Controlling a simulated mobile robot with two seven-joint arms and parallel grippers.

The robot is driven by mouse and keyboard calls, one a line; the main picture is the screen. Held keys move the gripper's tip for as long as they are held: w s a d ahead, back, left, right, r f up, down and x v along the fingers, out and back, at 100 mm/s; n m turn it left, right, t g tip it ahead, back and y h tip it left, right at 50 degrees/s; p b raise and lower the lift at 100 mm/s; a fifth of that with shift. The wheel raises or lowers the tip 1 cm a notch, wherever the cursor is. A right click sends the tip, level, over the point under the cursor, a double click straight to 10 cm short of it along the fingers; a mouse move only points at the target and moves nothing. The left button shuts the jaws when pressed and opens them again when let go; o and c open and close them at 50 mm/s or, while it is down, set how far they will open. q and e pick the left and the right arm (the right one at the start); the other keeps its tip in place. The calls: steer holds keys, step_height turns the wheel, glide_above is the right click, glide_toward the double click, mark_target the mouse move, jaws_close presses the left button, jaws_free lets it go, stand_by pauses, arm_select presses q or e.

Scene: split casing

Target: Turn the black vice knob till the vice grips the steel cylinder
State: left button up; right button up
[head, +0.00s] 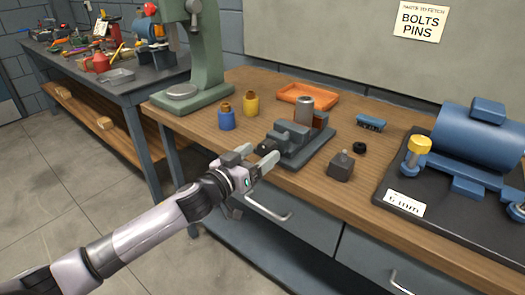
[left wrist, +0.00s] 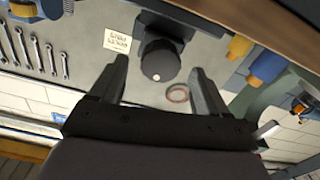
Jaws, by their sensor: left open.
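The grey vice (head: 307,148) stands near the front edge of the wooden bench. The steel cylinder (head: 303,110) stands upright at its jaws; whether the jaws touch it I cannot tell. The black knob (head: 264,147) is on the vice's near left end, partly behind my gripper. My left gripper (head: 261,153) is open at the knob. In the left wrist view the knob (left wrist: 160,62) shows between the two spread fingers (left wrist: 158,84), with a gap visible on each side. My right gripper is not in view.
Blue and yellow bottles (head: 227,118) stand left of the vice, and an orange tray (head: 308,93) lies behind it. A small dark block (head: 341,167) is to its right. A large blue machine (head: 478,140) is farther right. Drawer handles (head: 268,209) stick out below the bench top.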

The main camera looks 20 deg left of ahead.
arm_select(q)
steer(key=shift+x, duration=1.1)
steer(key=c, duration=1)
steer(key=shift+c, duration=0.2)
